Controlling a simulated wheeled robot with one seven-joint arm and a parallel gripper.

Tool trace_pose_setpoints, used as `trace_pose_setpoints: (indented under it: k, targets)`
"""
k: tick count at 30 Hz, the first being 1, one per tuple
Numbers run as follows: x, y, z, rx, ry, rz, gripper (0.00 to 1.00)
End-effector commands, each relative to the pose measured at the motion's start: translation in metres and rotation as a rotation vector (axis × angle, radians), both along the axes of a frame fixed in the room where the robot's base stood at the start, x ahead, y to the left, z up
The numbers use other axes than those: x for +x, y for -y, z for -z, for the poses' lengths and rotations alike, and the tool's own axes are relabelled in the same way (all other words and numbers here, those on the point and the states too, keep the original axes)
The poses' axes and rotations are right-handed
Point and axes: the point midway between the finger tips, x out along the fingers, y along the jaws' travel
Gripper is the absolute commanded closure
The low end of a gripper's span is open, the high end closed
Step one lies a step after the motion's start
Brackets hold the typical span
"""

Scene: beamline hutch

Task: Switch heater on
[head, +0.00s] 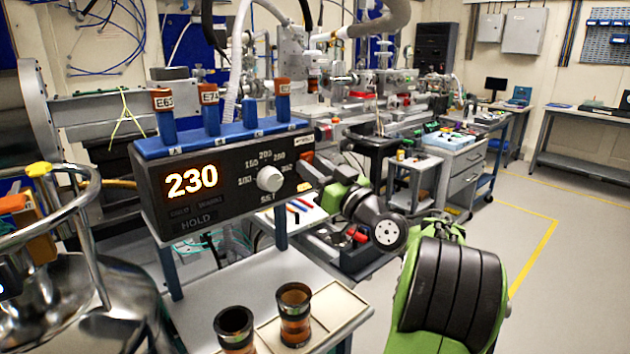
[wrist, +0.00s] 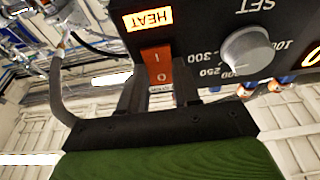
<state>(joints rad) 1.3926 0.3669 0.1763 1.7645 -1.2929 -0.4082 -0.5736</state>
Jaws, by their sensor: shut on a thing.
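The heater control box (head: 215,190) is dark, with an orange display (head: 192,181) reading 230 and a round set knob (head: 270,178). In the wrist view a red rocker switch (wrist: 158,68), marked I and O, sits under a lit orange HEAT label (wrist: 148,20), beside the knob (wrist: 248,50). My gripper (head: 318,168) is at the right end of the box front. Its dark fingers (wrist: 158,98) flank the switch and are shut on it. The fingers hide parts of the switch's sides, and I cannot tell which way it is pressed.
Blue holders with orange tags (head: 209,110) stand on the box. Two amber containers (head: 294,315) stand below on a light tray. A shiny metal vessel (head: 60,300) is at the left. A grey cart (head: 455,165) stands behind; open floor (head: 570,260) lies to the right.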

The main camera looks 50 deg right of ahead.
Motion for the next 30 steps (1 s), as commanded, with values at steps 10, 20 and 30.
trace_pose_setpoints:
  k: [10, 20, 30]
  targets:
    - [0.000, 0.000, 0.000, 0.000, -0.002, 0.000, 0.56]
    - [0.000, 0.000, 0.000, 0.001, -0.003, 0.000, 0.43]
    - [-0.057, -0.003, 0.015, 0.006, -0.002, 0.009, 0.43]
